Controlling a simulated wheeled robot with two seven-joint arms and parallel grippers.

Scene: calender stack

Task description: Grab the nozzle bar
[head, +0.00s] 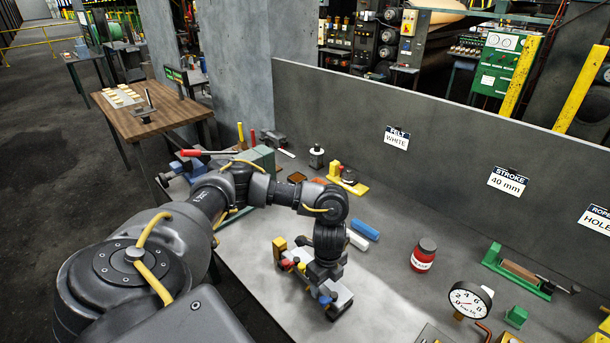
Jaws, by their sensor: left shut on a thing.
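My left arm comes in from the left and reaches down to the grey bench. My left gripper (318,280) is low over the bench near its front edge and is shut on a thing. That thing seems to be the nozzle bar (291,262), a bar with small yellow, red and blue parts along it. My wrist hides its middle, and I cannot tell whether it touches the bench. My right gripper is not in view.
A blue block (365,230) and a white block (356,241) lie just behind the gripper. A red jar (423,256), a dial gauge (468,300) and a green fixture (516,272) stand to the right. A grey panel (440,150) closes the back.

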